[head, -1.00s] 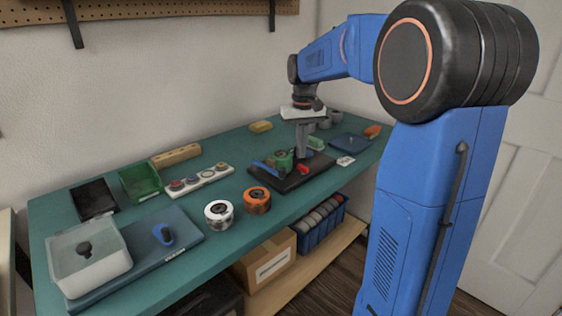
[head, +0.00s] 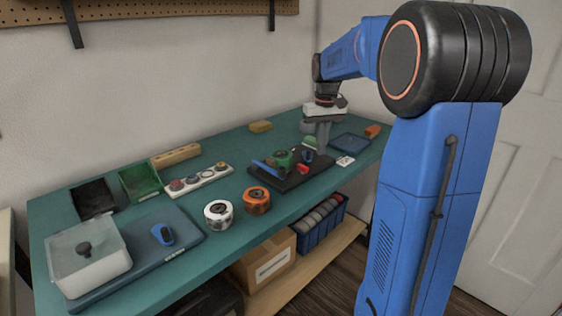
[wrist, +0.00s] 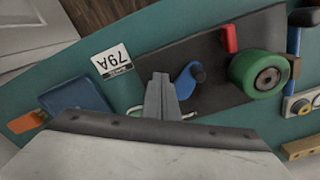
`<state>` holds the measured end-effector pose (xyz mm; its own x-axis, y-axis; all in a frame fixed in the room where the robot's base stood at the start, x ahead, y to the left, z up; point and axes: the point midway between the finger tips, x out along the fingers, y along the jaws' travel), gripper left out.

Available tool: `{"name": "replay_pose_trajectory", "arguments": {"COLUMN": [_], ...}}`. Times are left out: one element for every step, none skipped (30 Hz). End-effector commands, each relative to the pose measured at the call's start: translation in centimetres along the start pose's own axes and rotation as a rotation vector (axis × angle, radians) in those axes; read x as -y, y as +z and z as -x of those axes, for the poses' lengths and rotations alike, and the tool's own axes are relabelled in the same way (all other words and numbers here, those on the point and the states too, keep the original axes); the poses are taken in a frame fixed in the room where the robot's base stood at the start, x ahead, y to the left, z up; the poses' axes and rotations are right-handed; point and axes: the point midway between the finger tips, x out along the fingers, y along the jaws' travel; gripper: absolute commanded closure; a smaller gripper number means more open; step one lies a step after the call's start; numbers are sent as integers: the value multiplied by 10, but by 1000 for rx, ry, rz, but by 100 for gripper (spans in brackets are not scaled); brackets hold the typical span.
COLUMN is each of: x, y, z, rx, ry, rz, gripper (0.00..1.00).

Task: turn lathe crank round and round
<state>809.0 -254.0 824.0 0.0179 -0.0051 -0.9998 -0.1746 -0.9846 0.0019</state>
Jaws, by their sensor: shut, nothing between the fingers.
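The lathe sits on a dark base (head: 290,182). A short blue crank (wrist: 186,83) with a dark knob (wrist: 198,73) is near one end of the base; it also shows in the head view (head: 308,155). A green round part (wrist: 258,76) and a red lever (wrist: 229,38) are beside it. A longer blue bar (wrist: 294,42) is at the other end. My gripper (wrist: 160,77) is shut and empty beside the blue crank, on the side away from the green part. It also shows in the head view (head: 322,151). Its exact height above the base is unclear.
A label card (wrist: 113,61), a blue flat tray (head: 351,142) and an orange block (head: 373,131) lie beyond the base. White and orange spools (head: 257,201) and a white strip with round parts (head: 202,179) stand to its left.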

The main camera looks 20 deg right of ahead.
Motion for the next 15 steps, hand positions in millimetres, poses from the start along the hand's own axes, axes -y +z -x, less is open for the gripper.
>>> {"name": "replay_pose_trajectory", "arguments": {"x": [-1,-2,-2,-3,-3,-3,-3,-4,-4,-4,-4,-4,-3,-3,-3], "y": [-3,-5,-7,-8,-8,-9,-9,-10,-10,-10,-10,-10,-10,-10,-10], "z": [0,0,0,0,0,0,0,0,0,0,0,0,0,0,1], "rx": [0,0,-1,-1,-1,-1,-1,-1,-1,-1,-1,-1,-1,-1,-1], "ry": [0,0,0,0,0,0,0,0,0,0,0,0,0,0,0], "rz": [0,0,0,0,0,0,1,1,1,0,0,0,0,0,0], "gripper": [100,100,100,100,100,100,100,100,100,100,100,100,100,100,100]}}
